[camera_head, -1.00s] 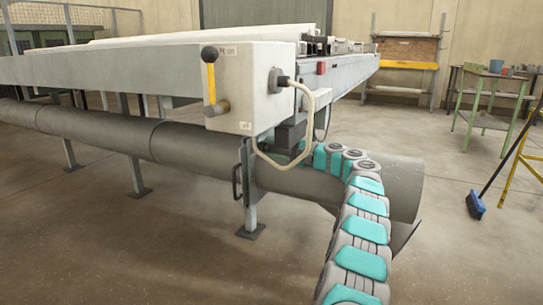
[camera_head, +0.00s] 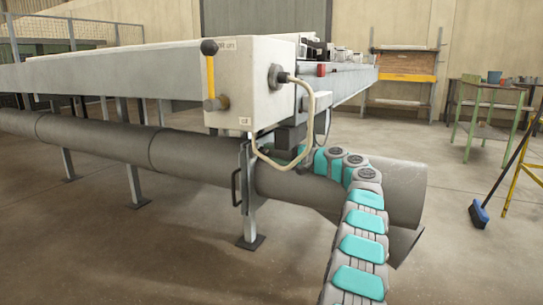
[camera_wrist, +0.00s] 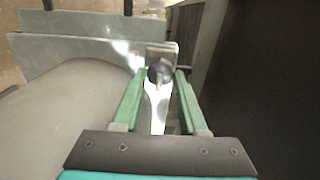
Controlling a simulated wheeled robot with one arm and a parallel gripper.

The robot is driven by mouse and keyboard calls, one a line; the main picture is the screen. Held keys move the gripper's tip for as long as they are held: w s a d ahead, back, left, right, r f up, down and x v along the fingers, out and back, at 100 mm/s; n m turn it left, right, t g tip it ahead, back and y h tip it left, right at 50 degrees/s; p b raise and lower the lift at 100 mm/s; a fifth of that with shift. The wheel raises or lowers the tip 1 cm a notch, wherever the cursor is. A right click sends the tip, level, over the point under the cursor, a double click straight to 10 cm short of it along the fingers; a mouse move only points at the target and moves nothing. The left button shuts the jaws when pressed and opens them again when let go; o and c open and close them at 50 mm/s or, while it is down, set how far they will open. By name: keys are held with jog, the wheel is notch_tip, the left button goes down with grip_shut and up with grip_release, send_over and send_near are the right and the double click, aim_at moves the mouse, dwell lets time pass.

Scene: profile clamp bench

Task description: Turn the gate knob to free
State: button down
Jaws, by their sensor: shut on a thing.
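The gate knob (camera_wrist: 160,71) is a small dark round knob with a pale pointer mark on its near side. It sits in front of a brownish plate in the wrist view. My gripper (camera_wrist: 159,76) has its two green fingers on either side of the knob and is shut on it. The fingertips' contact is hard to make out.
A pale box (camera_head: 240,85) with a yellow-handled lever (camera_head: 211,78) is on the bench end, its cable (camera_head: 310,110) looping down near my arm. The grey pipe (camera_head: 110,140) runs below. A broom (camera_head: 480,213) stands at right. Open floor lies in front.

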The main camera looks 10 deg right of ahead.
jog(key=shift+a+f, duration=0.1)
jog(key=shift+f, duration=0.05)
jog(key=shift+c, duration=2.2)
grip_release()
jog(key=v, duration=0.8)
